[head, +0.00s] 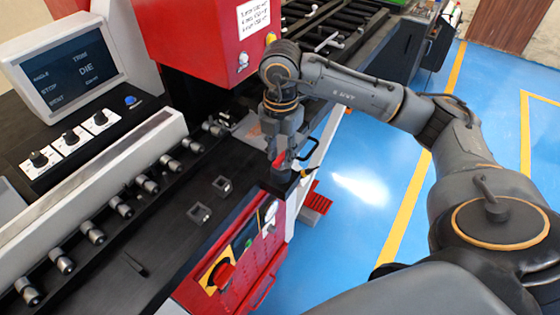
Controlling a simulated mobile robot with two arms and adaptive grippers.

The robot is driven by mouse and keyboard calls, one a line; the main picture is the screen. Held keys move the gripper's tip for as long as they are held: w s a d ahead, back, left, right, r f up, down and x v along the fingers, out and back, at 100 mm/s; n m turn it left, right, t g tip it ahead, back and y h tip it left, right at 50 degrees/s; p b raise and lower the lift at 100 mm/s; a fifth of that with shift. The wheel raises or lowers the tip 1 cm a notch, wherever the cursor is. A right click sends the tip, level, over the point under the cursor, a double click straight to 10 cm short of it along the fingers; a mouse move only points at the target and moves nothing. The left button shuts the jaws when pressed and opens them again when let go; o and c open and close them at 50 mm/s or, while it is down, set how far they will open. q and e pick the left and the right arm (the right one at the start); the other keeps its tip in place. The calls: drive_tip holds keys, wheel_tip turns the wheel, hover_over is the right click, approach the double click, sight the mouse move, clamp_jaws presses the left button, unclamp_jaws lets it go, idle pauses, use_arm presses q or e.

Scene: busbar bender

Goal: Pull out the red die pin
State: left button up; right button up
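A small red piece (279,159), which looks like the red die pin, shows at the fingers of my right gripper (287,166). The gripper points down over the right edge of the dark machine bed, just above the back end of the red front panel. Its dark fingers overlap the red piece in the picture and hide part of it. I cannot tell whether they are closed on it or only beside it. A black curved part (308,149) shows just right of the fingers. My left gripper is out of view.
A red machine housing (195,45) stands behind the gripper. A screen (75,70) and knobs are at upper left. Several grey cylinders (121,206) line the bed, with two small square blocks (199,213). A red button (222,275) is on the front panel. Blue floor at right is clear.

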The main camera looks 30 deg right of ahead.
sight(281, 157)
clamp_jaws()
drive_tip(key=shift+r, duration=0.2)
drive_tip(key=shift+r+p, duration=1.4)
drive_tip(key=shift+r, duration=0.45)
wheel_tip(281, 157, up, 5)
drive_tip(key=p, duration=0.3)
